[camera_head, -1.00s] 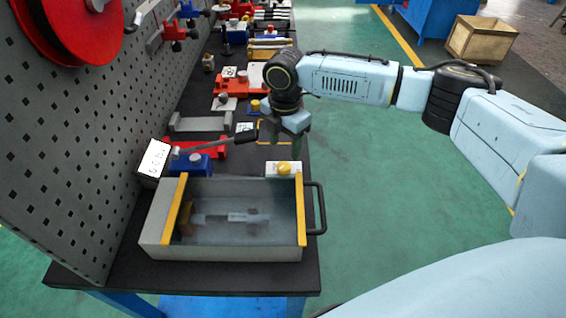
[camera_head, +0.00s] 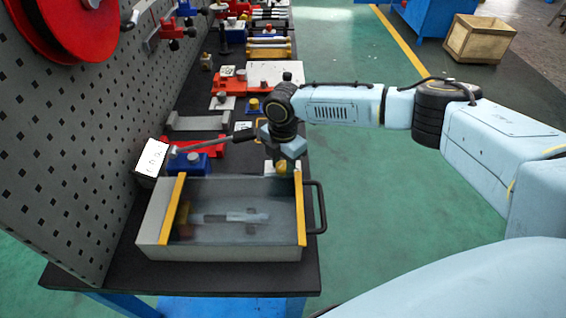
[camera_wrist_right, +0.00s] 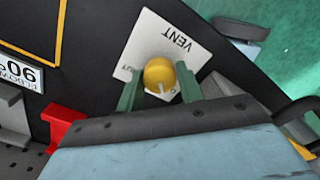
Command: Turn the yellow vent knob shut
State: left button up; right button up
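The yellow vent knob (camera_wrist_right: 159,73) sits on a white plate (camera_wrist_right: 182,30) printed "VENT". A pale mark on the knob points toward the bottom of the right wrist view. My right gripper (camera_wrist_right: 158,79) has its two green fingers apart, one on each side of the knob, with small gaps visible. In the head view the right gripper (camera_head: 283,163) is directly over the plate (camera_head: 269,167) and mostly hides the knob. My left gripper is not in view.
A clear-topped box (camera_head: 150,235) with yellow edge strips and a dark handle (camera_head: 319,206) stands just in front. A lever with a dark grip (camera_head: 243,135) lies close to the left of my gripper. A pegboard (camera_head: 75,150) rises at the left.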

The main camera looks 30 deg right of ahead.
jog(key=c, duration=0.5)
jog(key=shift+r+m+p, duration=0.15)
jog(key=shift+m+p, duration=0.55)
jog(key=shift+p, duration=0.5)
jog(key=m+p, duration=0.8)
jog(key=m, duration=0.1)
jog(key=shift+m+p, duration=0.4)
jog(key=m+p, duration=0.2)
jog(key=m, duration=0.3)
jog(key=shift+p, duration=0.35)
jog(key=o, duration=1)
